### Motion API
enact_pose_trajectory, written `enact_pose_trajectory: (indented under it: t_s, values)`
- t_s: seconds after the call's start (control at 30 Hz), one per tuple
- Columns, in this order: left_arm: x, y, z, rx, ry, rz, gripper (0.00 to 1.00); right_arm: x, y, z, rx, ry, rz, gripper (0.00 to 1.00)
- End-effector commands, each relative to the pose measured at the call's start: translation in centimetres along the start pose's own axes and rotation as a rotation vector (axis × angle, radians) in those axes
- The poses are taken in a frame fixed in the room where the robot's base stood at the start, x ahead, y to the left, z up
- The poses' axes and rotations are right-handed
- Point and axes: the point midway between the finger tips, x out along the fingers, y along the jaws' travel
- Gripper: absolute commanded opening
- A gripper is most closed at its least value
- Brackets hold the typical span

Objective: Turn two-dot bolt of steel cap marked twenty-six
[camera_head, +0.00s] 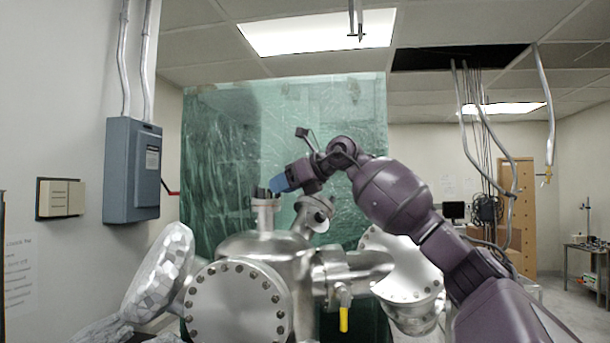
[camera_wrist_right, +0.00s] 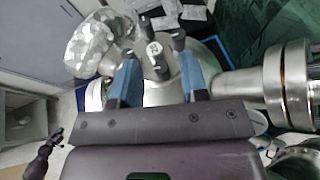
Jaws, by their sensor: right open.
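My right gripper (camera_head: 276,186) is over the upright steel port on top of the vacuum chamber (camera_head: 266,243). Its two blue fingers (camera_wrist_right: 159,72) are apart in the wrist view. A bolt (camera_wrist_right: 154,50) with a pale, marked top stands between and slightly beyond them; neither finger visibly touches it. Other dark bolts (camera_wrist_right: 178,40) stand around it. In the head view the port's dark bolts (camera_head: 262,193) sit just below the fingertips. The dot marks and the number twenty-six are too small to read. What seems my left gripper (camera_wrist_right: 57,135) is small at the wrist view's lower left.
A bolted round flange (camera_head: 237,303) faces front. A slanted port (camera_head: 314,215) is close right of the gripper. A yellow-handled valve (camera_head: 344,312) is lower right. A foil-wrapped part (camera_head: 158,270) stands left. A green plastic curtain (camera_head: 225,140) hangs behind; air above the chamber is free.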

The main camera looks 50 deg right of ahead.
Motion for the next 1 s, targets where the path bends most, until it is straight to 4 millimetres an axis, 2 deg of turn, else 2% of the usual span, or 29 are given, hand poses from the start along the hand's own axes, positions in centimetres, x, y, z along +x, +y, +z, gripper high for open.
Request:
enact_pose_trajectory:
  t_s: [0.1,0.4,0.8,1.0]
  values:
    - [0.5,0.1,1.0,0.000,-0.006,0.001,0.00,0.2,0.2,-0.2,0.027,-0.001,-0.068,0.41]
    - [0.9,0.2,2.0,0.001,-0.013,0.001,0.00,0.1,0.5,0.0,0.108,-0.002,-0.246,0.41]
    - [1.0,0.2,2.0,0.000,-0.013,0.001,0.00,0.2,0.9,0.2,0.219,-0.003,-0.491,0.41]
    - [1.5,0.3,3.1,0.001,-0.019,0.002,0.00,-2.6,2.3,0.1,0.220,0.001,-0.496,0.41]
